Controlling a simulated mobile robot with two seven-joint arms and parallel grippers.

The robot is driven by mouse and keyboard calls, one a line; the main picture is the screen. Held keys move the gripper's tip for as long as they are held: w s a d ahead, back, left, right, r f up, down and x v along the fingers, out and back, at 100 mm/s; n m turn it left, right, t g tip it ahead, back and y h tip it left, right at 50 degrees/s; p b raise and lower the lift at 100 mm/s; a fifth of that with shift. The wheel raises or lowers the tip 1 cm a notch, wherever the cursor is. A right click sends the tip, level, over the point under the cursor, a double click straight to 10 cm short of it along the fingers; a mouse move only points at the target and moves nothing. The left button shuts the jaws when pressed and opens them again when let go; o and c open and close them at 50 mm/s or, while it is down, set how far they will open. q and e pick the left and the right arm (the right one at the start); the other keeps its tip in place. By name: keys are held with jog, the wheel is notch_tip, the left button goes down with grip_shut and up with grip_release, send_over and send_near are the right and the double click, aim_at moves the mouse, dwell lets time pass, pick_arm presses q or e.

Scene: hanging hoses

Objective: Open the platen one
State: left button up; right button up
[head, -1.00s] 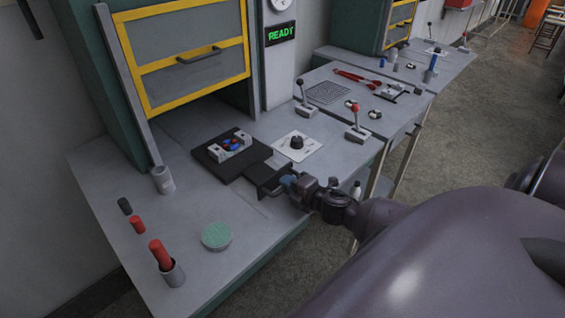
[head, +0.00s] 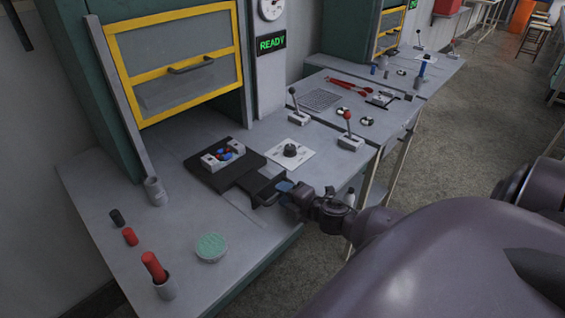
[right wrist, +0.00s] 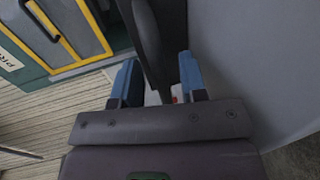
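The black platen (head: 207,178) lies flat on the near bench, under the raised yellow-framed guard, with a narrower dark section and handle (head: 262,200) towards the bench's front edge. A light fixture with blue and red pieces (head: 222,154) sits on the platen. My right gripper (head: 285,187) is at the handle end. In the right wrist view, a dark bar (right wrist: 150,45) runs between the blue fingers of this gripper (right wrist: 158,85), with a visible gap beside the right finger, so it looks open around the bar. My left gripper is out of view.
A dial plate (head: 291,151) and two levers stand right of the platen. A READY sign (head: 271,43) is lit.

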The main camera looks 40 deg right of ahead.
jog(key=v, duration=0.9)
jog(key=shift+s, duration=0.4)
jog(key=shift+d+r, duration=0.1)
jog(key=shift+d, duration=0.05)
